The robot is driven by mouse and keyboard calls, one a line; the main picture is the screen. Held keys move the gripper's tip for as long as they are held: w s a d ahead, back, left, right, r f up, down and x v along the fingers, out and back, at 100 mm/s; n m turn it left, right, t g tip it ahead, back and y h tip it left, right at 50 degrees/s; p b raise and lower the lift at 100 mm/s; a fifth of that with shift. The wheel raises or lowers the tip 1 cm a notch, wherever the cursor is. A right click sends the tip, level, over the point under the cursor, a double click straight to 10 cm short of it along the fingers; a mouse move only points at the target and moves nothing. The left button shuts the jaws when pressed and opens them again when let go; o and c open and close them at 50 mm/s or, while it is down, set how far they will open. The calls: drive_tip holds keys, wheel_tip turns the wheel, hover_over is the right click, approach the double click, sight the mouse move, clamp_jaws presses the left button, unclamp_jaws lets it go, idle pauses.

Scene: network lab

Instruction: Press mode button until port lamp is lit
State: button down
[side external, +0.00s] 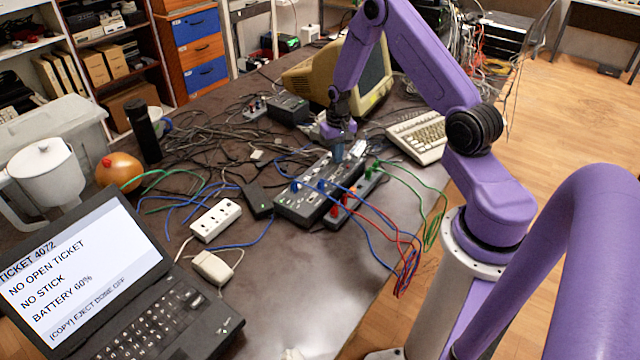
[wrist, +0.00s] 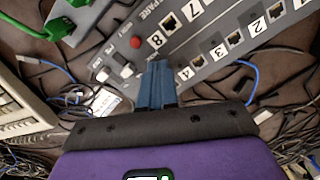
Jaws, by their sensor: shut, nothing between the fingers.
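My gripper (side external: 338,154) is shut and empty, pointing down at the far end of a dark grey port box on the table. In the wrist view, the blue fingertips (wrist: 158,68) are together over the box's panel (wrist: 215,45), beside a red round control (wrist: 127,72). I cannot tell whether they touch the panel. Numbered ports, including port 8 (wrist: 169,23), line the panel. I can make out no clearly lit port lamp.
A second grey box with green plugs (wrist: 75,12) lies beside the panel. Red, blue and green cables (side external: 405,255) hang over the table edge. A beige keyboard (side external: 418,135), monitor (side external: 375,80), white power strip (side external: 216,221) and laptop (side external: 150,320) stand around. Loose black cables clutter the back.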

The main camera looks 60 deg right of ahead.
drive_tip(key=shift+r, duration=2.45)
drive_tip(key=s+a+r+n, duration=0.35)
drive_tip(key=a+r, duration=0.25)
drive_tip(key=a, duration=0.5)
drive_tip(key=s+a+r+n, duration=0.3)
drive_tip(key=a+r+n, duration=0.25)
drive_tip(key=a, duration=0.45)
drive_tip(key=s+a+r+n, duration=0.2)
drive_tip(key=s+n, duration=0.1)
drive_tip(key=s, duration=0.4)
drive_tip(key=s+a+r+n, duration=0.2)
drive_tip(key=s+r+n, duration=0.1)
drive_tip(key=s, duration=0.5)
drive_tip(key=s+a+r+n, duration=0.2)
drive_tip(key=s+n, duration=0.1)
drive_tip(key=s, duration=0.4)
drive_tip(key=shift+s+a+r+n, duration=0.2)
drive_tip(key=shift+r+n, duration=0.1)
